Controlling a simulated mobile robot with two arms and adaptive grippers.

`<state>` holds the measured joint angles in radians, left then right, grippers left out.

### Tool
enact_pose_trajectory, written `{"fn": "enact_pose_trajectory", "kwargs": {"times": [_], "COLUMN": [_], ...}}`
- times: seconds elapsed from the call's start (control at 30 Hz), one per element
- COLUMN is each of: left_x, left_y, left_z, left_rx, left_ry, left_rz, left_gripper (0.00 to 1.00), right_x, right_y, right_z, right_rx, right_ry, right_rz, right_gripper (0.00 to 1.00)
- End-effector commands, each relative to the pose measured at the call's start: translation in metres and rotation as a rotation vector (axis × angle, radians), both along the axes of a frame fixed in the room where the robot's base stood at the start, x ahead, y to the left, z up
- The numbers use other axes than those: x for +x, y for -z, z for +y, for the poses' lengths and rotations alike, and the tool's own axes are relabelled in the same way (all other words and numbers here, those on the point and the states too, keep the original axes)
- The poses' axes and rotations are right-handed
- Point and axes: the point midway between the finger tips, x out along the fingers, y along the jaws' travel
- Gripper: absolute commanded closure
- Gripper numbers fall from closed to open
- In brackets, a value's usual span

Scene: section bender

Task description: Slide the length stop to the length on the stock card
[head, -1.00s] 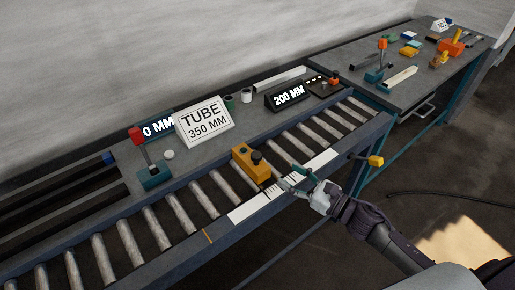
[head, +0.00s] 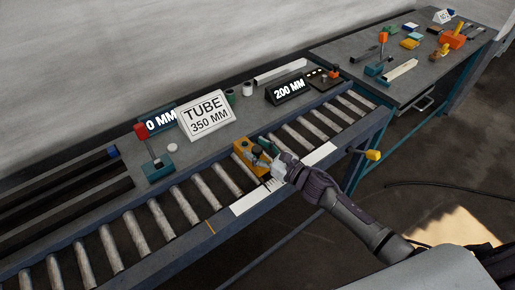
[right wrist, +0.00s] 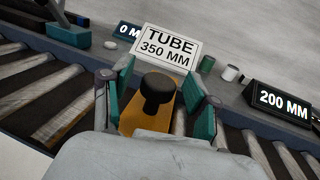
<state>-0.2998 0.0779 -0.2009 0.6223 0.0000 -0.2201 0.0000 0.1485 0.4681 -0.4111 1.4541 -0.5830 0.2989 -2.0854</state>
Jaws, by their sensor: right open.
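The length stop is a yellow-orange block (head: 243,148) with a black knob (right wrist: 158,90), on the roller conveyor beside a white scale strip (head: 252,198). My right gripper (head: 264,155) is at the stop. In the right wrist view its open teal fingers (right wrist: 160,90) stand on either side of the knob, apart from it. The stock card (head: 207,116) reads "TUBE 350 MM" and also shows in the right wrist view (right wrist: 165,47). A black display (head: 290,90) reads "200 MM". My left gripper is not in view.
Another display (head: 160,121), partly hidden by the card, reads "0 MM". A red-knobbed lever on a teal base (head: 157,168) stands left of the card. A yellow-tipped handle (head: 373,155) sticks out at the conveyor's right front. A side table (head: 340,50) holds several tools.

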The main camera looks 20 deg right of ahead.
Motion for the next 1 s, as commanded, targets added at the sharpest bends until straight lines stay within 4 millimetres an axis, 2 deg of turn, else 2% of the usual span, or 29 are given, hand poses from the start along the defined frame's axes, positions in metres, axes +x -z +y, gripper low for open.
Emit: {"fn": "enact_pose_trajectory", "kwargs": {"times": [0.07, 0.4, 0.77, 0.87, 1.0], "left_x": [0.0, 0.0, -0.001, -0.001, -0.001], "left_y": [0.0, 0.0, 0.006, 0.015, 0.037], "left_z": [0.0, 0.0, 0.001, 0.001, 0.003], "left_rx": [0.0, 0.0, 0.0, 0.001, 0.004], "left_ry": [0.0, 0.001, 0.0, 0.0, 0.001], "left_rz": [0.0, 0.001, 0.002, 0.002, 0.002], "left_gripper": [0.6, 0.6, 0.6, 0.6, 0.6], "right_x": [0.0, 0.0, 0.002, 0.007, 0.018], "right_y": [0.0, 0.0, 0.002, 0.004, 0.006], "right_z": [0.0, 0.0, -0.006, -0.02, -0.05], "right_rx": [0.0, 0.0, -0.001, -0.004, -0.008], "right_ry": [0.0, 0.0, 0.001, 0.003, 0.007], "right_rz": [0.0, 0.0, -0.001, -0.003, -0.005], "right_gripper": [0.44, 1.0, 1.0, 1.0, 1.0]}}
